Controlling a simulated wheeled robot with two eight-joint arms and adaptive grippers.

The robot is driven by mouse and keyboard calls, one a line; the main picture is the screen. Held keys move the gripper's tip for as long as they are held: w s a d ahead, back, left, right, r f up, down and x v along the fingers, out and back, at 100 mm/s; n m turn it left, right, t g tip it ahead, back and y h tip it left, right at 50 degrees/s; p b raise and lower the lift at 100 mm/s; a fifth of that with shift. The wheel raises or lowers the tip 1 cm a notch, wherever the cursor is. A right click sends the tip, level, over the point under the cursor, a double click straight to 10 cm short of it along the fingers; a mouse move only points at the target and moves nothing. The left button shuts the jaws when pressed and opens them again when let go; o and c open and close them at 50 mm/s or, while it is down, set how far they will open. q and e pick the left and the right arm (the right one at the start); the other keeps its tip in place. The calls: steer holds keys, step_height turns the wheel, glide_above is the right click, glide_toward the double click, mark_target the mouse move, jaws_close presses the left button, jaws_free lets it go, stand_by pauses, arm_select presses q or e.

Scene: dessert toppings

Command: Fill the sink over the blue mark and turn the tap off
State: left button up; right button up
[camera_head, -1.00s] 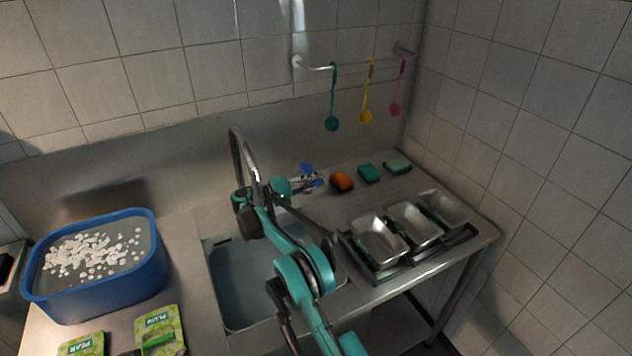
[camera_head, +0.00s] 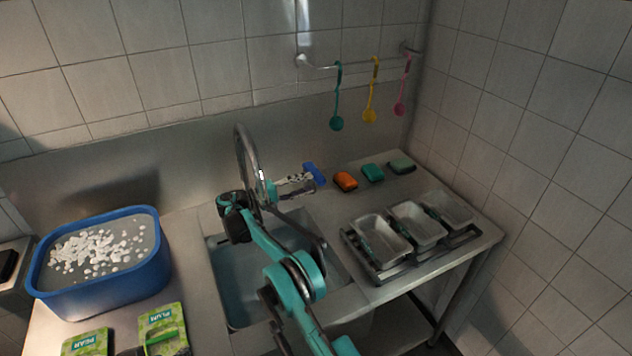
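The sink (camera_head: 228,290) is sunk into the steel counter, partly hidden by my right arm. Its inside looks bluish; I cannot make out the water level or a blue mark. The curved metal tap (camera_head: 241,148) rises behind it, partly covered by my arm. A blue tap handle (camera_head: 316,174) shows to the right of the tap. My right gripper (camera_head: 296,181) reaches past the tap from the left, its tip close beside the handle. I cannot tell whether it touches the handle or how far its fingers are open.
A blue tub (camera_head: 150,280) with white pieces stands left, near pear (camera_head: 86,344) and plum (camera_head: 160,320) packets. Orange (camera_head: 345,181), teal (camera_head: 373,173) and pale green (camera_head: 402,166) sponges lie behind the metal tins (camera_head: 418,225). Spoons (camera_head: 370,115) hang from a rail (camera_head: 320,67).

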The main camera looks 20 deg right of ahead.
steer(key=a, duration=0.6)
steer(key=shift+s+a, duration=0.25)
